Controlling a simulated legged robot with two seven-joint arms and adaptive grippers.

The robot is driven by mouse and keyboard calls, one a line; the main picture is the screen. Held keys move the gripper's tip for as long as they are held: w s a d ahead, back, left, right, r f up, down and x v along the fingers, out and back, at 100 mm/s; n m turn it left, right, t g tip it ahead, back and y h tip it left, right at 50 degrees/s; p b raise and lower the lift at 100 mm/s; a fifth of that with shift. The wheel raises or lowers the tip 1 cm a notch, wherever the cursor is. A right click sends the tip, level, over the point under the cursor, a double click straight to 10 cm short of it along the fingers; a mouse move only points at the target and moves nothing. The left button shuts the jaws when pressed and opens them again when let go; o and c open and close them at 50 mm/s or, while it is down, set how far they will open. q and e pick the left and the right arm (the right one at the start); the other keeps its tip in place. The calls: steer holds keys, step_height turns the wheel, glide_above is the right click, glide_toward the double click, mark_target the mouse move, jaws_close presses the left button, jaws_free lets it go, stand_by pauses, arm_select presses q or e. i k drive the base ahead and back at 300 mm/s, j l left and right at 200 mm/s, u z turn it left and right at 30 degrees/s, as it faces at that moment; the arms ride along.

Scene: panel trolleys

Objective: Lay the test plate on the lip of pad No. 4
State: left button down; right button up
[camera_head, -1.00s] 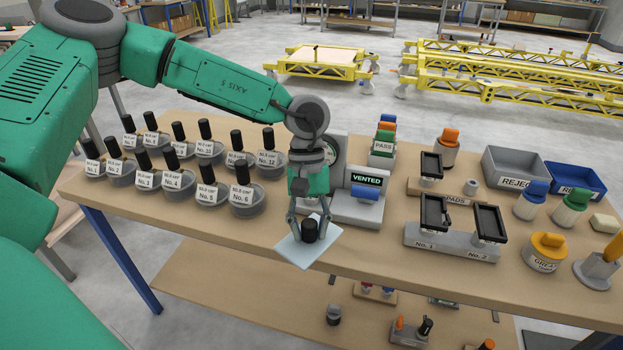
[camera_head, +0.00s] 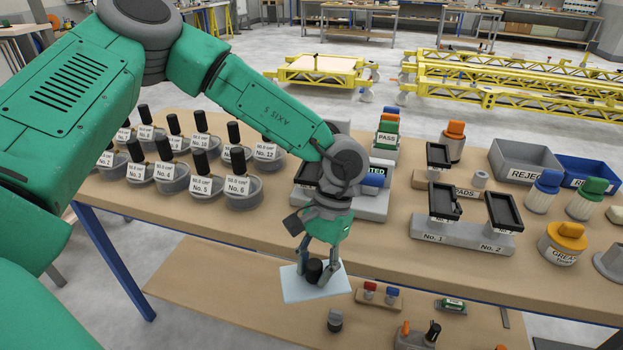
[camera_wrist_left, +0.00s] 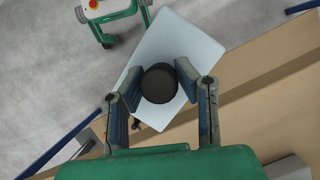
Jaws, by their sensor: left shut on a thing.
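The test plate (camera_head: 292,286) is a thin pale blue sheet with a black round knob (camera_head: 314,270). My left gripper (camera_head: 317,272) is shut on the knob and holds the plate around the bench's front edge. In the left wrist view the plate (camera_wrist_left: 190,45) lies under the fingers, which flank the knob (camera_wrist_left: 159,83). A grey round cup labelled No. 4 (camera_head: 174,187), with a black upright handle, stands among several similar numbered cups at the left of the bench. Its lip is partly hidden by its label and neighbours. My right gripper is not in view.
A grey block marked No. 1 and No. 2 (camera_head: 462,237) carries black trays. The bench top (camera_head: 240,226) is clear in front of the cups. Small items lie on the lower shelf (camera_head: 230,290).

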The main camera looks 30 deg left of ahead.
mark_target(312, 181)
steer(key=i+l+u, duration=0.15)
steer(key=l+u, duration=0.6)
steer(key=l, duration=0.15)
